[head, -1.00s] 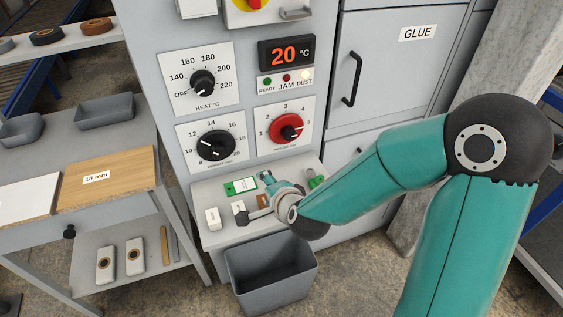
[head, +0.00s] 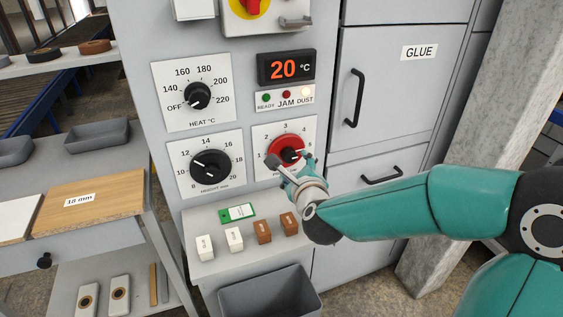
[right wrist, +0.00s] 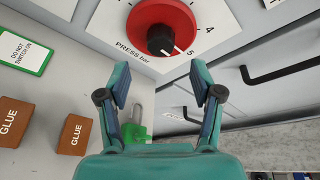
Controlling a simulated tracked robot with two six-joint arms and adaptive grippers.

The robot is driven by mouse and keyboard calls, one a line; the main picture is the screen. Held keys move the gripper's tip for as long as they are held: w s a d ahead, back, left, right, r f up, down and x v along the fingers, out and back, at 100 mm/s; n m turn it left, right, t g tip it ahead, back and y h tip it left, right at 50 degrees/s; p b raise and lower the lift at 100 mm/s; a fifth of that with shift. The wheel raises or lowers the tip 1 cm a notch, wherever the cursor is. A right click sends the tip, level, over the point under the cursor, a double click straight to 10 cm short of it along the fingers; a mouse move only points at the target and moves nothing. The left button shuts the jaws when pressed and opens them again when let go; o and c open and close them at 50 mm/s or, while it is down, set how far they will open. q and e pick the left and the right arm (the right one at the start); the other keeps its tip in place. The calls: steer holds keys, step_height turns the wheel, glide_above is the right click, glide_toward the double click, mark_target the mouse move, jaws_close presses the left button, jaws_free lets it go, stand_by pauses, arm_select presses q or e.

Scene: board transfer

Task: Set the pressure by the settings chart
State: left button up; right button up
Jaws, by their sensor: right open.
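The red pressure knob (head: 285,150) sits on a white dial plate marked 1 to 5, labelled "PRESS bar" in the right wrist view. In that view the knob (right wrist: 160,25) has a black centre grip whose white mark points near the 5. My right gripper (head: 291,162) is just in front of the knob, overlapping its lower edge in the head view. In the right wrist view its two fingers (right wrist: 159,78) are spread apart and empty, with the knob beyond their tips. No settings chart can be made out. My left gripper is not in view.
Below the dials, a ledge holds white blocks (head: 234,239), brown glue blocks (head: 263,231), a green "do not switch on" tag (head: 237,212) and a green padlock (right wrist: 135,132). A grey bin (head: 270,294) stands underneath. Heat (head: 197,96) and height (head: 211,165) dials are nearby.

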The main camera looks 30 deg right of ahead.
mark_target(290, 158)
steer(key=x, duration=0.7)
steer(key=shift+w+d+p, duration=0.1)
steer(key=shift+w+p, duration=0.2)
steer(key=shift+o, duration=0.2)
